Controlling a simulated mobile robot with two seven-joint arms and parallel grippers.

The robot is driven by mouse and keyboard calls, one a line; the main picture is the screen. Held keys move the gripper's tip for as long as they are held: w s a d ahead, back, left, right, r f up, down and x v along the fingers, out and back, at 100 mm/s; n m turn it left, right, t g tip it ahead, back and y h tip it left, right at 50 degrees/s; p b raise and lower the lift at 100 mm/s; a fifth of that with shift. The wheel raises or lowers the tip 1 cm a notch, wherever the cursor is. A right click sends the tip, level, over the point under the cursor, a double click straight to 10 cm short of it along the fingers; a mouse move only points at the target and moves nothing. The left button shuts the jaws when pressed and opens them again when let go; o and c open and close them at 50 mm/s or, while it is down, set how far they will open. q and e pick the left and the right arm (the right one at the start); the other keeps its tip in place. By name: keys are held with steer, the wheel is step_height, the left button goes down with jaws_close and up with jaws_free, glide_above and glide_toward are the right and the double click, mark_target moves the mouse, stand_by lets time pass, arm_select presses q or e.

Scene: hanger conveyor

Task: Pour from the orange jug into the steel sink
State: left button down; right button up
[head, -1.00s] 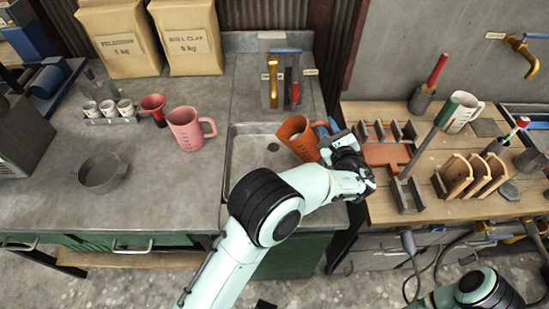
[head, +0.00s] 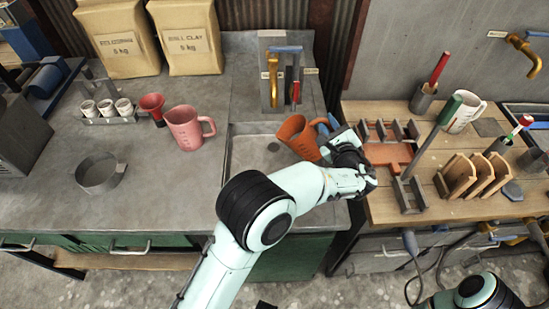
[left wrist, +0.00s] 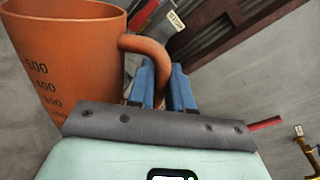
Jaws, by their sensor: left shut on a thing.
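The orange jug (head: 298,136) is held over the right part of the steel sink (head: 238,160), tilted with its mouth toward the left. My left gripper (head: 333,131) is shut on the jug's handle, to the right of its body. In the left wrist view the orange jug (left wrist: 70,55) shows dark volume marks, and the blue fingers of my left gripper (left wrist: 166,85) close around its handle. No liquid stream is visible, and the jug's inside is too dark to read. The sink's right part is hidden by the jug and my left arm. My right gripper is out of view.
A brass tap (head: 279,66) stands behind the sink. A pink jug (head: 188,128), a red funnel (head: 152,105) and a grey round pan (head: 99,173) stand on the counter to the left. A wooden bench (head: 440,190) with racks and tools is on the right.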

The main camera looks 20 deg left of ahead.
arm_select(q)
steer(key=shift+a+r, duration=0.1)
steer(key=shift+r, duration=0.1)
stand_by(0.5)
steer(key=shift+s+a+r+n+b, duration=0.2)
steer(key=shift+n+b, duration=0.5)
steer(key=shift+b, duration=0.25)
steer(key=shift+a+r+n+h+b, duration=0.2)
steer(key=shift+n+h+b, duration=0.15)
steer(key=shift+b, duration=0.45)
steer(key=shift+s+a+n+b, duration=0.1)
steer(key=shift+n+b, duration=0.15)
steer(key=shift+b, duration=0.1)
steer(key=shift+s+a+n+b, duration=0.15)
steer(key=shift+a+n+b, duration=0.2)
steer(key=shift+b, duration=0.45)
steer(key=shift+r, duration=0.1)
